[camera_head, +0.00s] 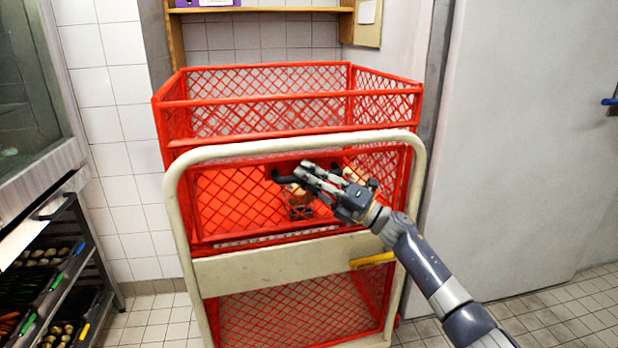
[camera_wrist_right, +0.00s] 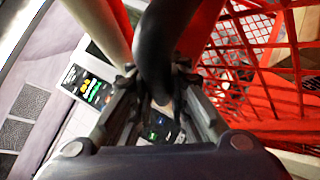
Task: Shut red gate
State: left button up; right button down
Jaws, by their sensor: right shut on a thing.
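The red gate (camera_head: 235,200) is a mesh panel at the front of a red mesh cage trolley (camera_head: 290,100), behind a cream tubular frame (camera_head: 290,143). A dark handle (camera_head: 279,178) is at the gate's upper middle. My right gripper (camera_head: 297,174) is at this handle, its fingers shut on it. In the right wrist view the thick dark bar of the handle (camera_wrist_right: 163,45) runs between the fingers, with red mesh to the right. I cannot tell how far open the gate stands. My left gripper is not in view.
A yellow bar (camera_head: 372,260) sits on the cream crossboard (camera_head: 290,265) below my right forearm. A rack with dark crates of vegetables (camera_head: 45,285) stands at left. A grey door (camera_head: 530,150) is at right. Tiled floor (camera_head: 150,320) shows between rack and trolley.

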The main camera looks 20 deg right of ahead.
jog(key=shift+f, duration=0.15)
jog(key=c, duration=1.5)
grip_release()
jog(key=shift+c, duration=0.2)
jog(key=v, duration=1.2)
jog(key=shift+a, duration=0.15)
